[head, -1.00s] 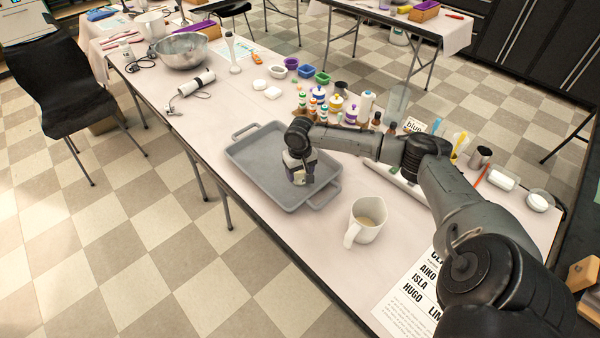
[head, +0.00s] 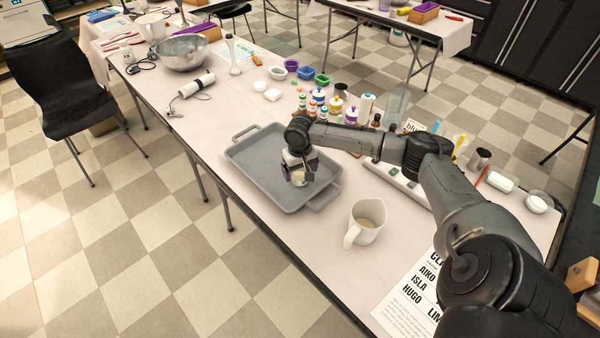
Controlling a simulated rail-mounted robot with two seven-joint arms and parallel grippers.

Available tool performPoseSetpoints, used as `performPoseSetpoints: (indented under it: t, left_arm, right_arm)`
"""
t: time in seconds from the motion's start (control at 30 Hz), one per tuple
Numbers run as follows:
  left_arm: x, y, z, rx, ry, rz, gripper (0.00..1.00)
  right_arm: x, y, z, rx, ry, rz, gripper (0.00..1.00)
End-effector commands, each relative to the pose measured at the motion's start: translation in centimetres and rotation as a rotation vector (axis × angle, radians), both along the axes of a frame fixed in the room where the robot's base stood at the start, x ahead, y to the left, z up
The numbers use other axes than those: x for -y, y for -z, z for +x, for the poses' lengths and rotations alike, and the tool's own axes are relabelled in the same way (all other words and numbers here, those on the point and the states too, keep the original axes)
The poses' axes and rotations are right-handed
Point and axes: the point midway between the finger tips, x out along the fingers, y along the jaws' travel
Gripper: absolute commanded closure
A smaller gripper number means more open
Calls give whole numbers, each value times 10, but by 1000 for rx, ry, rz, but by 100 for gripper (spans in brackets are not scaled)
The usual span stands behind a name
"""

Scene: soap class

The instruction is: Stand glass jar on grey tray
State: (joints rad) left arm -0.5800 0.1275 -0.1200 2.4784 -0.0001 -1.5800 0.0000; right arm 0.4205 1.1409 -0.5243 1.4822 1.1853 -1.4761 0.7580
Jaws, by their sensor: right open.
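The grey tray (head: 258,183) lies flat on the long table, with a handle at each end. A small pale jar (head: 299,179), likely the glass jar, stands in the tray near its right end; it looks upright. My right gripper (head: 299,175) points down over the jar. Its fingers are spread, one on each side of the jar. The gripper hides the jar's upper part, and I cannot tell whether a finger still touches it. My left gripper is out of view.
A white pitcher (head: 366,222) stands just right of the tray, close to my arm. Paint bottles (head: 320,100) and small coloured bowls stand behind the tray. A printed name sheet (head: 412,290) lies at the front right. The table's near edge runs close by the tray.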

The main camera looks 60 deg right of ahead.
Motion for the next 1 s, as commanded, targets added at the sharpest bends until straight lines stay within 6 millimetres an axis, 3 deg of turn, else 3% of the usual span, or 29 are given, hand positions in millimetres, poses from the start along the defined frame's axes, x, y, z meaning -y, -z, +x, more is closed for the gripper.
performPoseSetpoints:
  t: [0.2, 0.5, 0.7, 1.0]
  left_arm:
    - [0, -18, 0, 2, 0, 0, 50]
    - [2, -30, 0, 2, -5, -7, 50]
    - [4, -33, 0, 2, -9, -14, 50]
    - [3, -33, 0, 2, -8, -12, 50]
  right_arm:
    - [0, -47, 0, 3, -1, -1, 12]
    - [0, -90, 1, 2, 0, 0, 12]
    - [0, -103, 0, 1, 0, 1, 12]
    - [0, -104, 0, 1, 0, 1, 12]
